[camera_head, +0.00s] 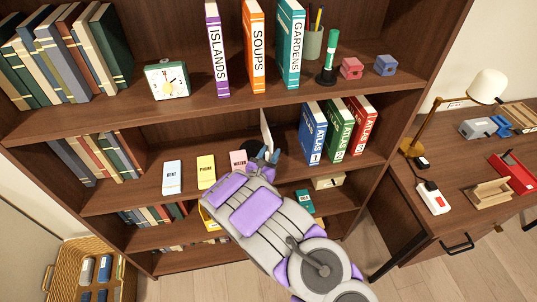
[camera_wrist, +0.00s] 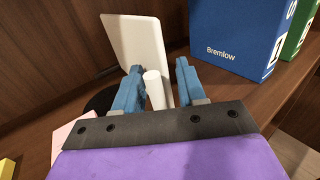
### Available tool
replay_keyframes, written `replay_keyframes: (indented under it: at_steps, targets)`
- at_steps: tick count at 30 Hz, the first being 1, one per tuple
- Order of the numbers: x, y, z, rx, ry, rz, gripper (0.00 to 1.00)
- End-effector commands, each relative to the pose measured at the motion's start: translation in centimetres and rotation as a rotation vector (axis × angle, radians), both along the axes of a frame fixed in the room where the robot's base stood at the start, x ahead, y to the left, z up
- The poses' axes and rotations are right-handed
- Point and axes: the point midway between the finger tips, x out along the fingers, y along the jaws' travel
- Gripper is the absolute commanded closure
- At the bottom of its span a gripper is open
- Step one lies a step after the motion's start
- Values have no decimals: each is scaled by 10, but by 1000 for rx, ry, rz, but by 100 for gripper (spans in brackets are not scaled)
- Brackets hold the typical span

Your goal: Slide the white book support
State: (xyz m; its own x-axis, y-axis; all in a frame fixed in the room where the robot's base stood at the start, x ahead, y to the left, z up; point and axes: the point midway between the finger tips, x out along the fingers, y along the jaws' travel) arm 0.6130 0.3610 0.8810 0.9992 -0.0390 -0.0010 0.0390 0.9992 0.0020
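The white book support (camera_head: 266,128) stands upright on the middle shelf, left of the three atlases. In the wrist view its white plate (camera_wrist: 138,42) rises beyond my fingers, and a white round post (camera_wrist: 155,88) points toward me. My gripper (camera_head: 265,156) reaches in from the front. In the wrist view my gripper's blue fingers (camera_wrist: 158,84) are apart, one on each side of the post. A gap shows between the post and the right finger; the left finger is very close to it, and I cannot tell if they touch. The support's lower part is hidden by my gripper.
Blue (camera_head: 313,133), green (camera_head: 338,131) and red (camera_head: 360,124) atlases stand to the right. A pink box (camera_head: 238,159), yellow box (camera_head: 206,172) and pale blue box (camera_head: 172,178) stand to the left. A dark round thing (camera_wrist: 103,101) lies by the left finger. The shelf above overhangs.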

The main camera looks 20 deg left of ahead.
Motion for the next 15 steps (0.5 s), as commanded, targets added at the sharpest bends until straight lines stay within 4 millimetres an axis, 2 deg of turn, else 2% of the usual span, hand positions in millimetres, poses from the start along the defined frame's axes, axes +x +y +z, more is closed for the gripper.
replay_keyframes:
  at_steps: [2, 13, 15]
  targets:
    - [-1, 2, 0, -1, 0, 1, 63]
    - [0, 6, -3, -5, 1, 2, 98]
    - [0, 6, -3, -4, 1, 3, 100]
